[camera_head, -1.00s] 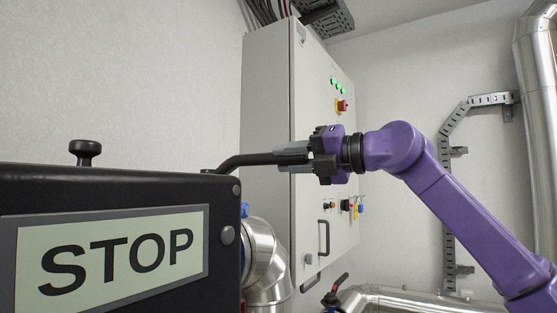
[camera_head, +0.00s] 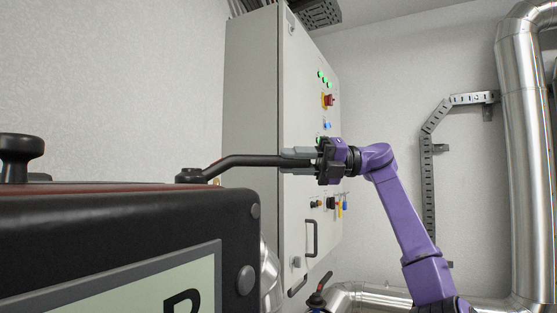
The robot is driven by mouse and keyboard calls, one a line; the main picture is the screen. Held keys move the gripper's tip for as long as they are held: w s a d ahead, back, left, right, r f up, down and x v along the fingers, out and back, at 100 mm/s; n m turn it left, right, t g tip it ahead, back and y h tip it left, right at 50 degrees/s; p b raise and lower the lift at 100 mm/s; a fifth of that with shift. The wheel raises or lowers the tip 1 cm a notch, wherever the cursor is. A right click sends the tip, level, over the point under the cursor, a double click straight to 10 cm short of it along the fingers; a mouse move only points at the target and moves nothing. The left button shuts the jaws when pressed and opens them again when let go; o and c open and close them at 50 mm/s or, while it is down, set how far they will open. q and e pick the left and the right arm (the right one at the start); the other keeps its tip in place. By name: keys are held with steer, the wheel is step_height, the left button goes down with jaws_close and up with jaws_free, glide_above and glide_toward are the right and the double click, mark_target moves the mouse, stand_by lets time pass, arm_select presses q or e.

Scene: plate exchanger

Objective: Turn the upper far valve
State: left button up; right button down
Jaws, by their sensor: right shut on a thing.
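The valve's black lever handle (camera_head: 245,161) extends right from a dark hub (camera_head: 192,175) just behind the top right of the black box. My right gripper (camera_head: 290,161) is shut on the free right end of this lever. The purple arm reaches it from the lower right. The valve body below the hub is hidden behind the black box. My left gripper is not in view.
A black box (camera_head: 120,220) with a sign fills the lower left, close to the camera. A grey control cabinet (camera_head: 255,100) stands behind the lever. Silver pipes (camera_head: 525,150) run at the right; another valve handle (camera_head: 325,282) shows at the bottom.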

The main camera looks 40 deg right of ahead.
steer(key=shift+w+d, duration=0.15)
steer(key=shift+w, duration=0.05)
stand_by(0.4)
steer(key=c, duration=0.9)
jaws_free()
steer(key=shift+w, duration=0.1)
steer(key=shift+a, duration=0.2)
